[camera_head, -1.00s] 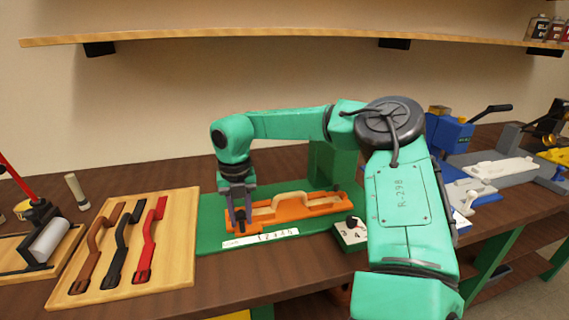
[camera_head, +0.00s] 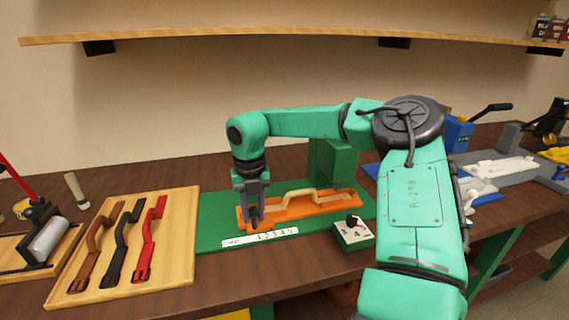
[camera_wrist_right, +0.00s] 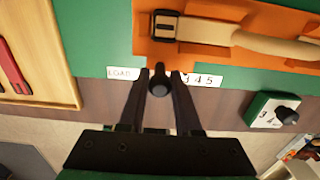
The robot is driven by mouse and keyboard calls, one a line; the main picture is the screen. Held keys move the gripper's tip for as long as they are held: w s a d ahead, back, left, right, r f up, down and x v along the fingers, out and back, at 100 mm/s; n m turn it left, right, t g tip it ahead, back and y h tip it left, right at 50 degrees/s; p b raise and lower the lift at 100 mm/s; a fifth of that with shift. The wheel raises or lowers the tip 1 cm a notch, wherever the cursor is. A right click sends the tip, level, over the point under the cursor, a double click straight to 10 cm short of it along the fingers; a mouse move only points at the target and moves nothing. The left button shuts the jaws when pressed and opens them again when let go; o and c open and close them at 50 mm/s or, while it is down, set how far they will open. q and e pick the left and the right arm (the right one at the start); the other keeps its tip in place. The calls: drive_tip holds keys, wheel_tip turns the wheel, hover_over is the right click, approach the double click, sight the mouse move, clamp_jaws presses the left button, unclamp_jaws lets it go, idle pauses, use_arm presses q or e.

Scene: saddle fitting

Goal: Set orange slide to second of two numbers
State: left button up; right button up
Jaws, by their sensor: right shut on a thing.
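The orange slide (camera_head: 325,208) lies on the green base plate (camera_head: 213,217) and carries a tan strap with a dark buckle (camera_wrist_right: 164,27). My right gripper (camera_head: 253,222) is shut on the slide's black knob (camera_wrist_right: 158,84) at its left front. The white number strip (camera_head: 236,242) runs along the plate's front edge, with LOAD at left and numbers up to 5. In the wrist view the knob stands over the strip between LOAD and the 3, hiding part of it. A small green box (camera_head: 354,238) shows numbers, seemingly 3 and 4, beside a black knob. My left gripper is not in view.
A wooden board (camera_head: 184,222) with brown, black and red straps lies left of the plate. A green block (camera_head: 330,160) rises behind the slide. A roller tool (camera_head: 45,242) stands far left; blue and grey machines are at right.

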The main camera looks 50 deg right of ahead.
drive_tip(key=shift+s+d, duration=0.3)
drive_tip(key=shift+d, duration=0.1)
drive_tip(key=shift+w+a+f, duration=0.1)
drive_tip(key=shift+w+a, duration=0.05)
drive_tip(key=shift+a, duration=0.05)
idle(0.4)
drive_tip(key=o, duration=0.9)
drive_tip(key=shift+w+a, duration=0.1)
drive_tip(key=shift+r+p, duration=1.95)
drive_tip(key=shift+r, duration=1.15)
drive_tip(key=shift+r, duration=0.1)
